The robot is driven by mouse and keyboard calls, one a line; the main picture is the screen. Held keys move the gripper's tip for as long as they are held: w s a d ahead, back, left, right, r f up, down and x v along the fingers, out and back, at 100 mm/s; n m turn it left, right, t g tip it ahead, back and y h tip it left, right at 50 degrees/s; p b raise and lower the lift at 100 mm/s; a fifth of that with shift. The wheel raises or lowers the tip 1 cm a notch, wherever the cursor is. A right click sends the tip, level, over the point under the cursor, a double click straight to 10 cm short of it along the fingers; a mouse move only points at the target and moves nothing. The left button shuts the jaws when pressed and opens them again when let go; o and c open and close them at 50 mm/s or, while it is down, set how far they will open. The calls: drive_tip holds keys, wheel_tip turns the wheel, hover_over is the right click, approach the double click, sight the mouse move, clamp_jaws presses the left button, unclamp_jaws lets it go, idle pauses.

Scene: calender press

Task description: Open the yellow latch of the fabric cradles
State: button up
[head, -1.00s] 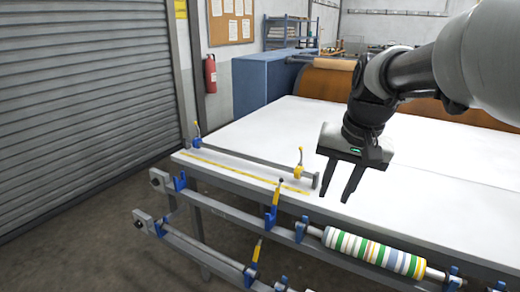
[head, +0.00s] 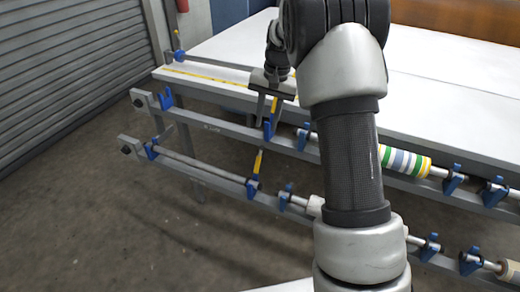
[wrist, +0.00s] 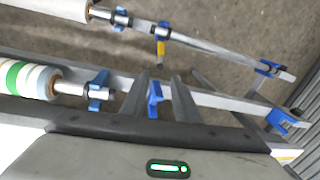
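The upper yellow latch (head: 275,104) stands upright on its blue cradle (head: 268,130) on the upper rail. My gripper (head: 265,124) is open at this latch, with one finger on each side of it in the picture. In the wrist view, the blue cradle (wrist: 154,92) shows between the spread fingers of my gripper (wrist: 160,76); I cannot tell whether they touch it. A lower yellow latch (head: 257,162) stands upright on the lower rail at a blue cradle (head: 252,187). It also shows beyond the fingers in the wrist view (wrist: 161,47).
A striped fabric roll (head: 405,162) lies in the upper cradles to the right, partly behind my arm. The white table (head: 225,47) is behind the rails. A grey shutter (head: 60,80) stands at the left. The floor (head: 130,240) in front is clear.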

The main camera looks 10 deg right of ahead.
sight(261, 149)
drive_tip(key=f, duration=0.4)
drive_tip(key=a+f+b, duration=0.1)
drive_tip(key=f, duration=0.6)
drive_tip(key=shift+w+a+f+b, duration=0.3)
drive_tip(key=shift+w+f, duration=0.1)
drive_tip(key=shift+c, duration=0.3)
clamp_jaws()
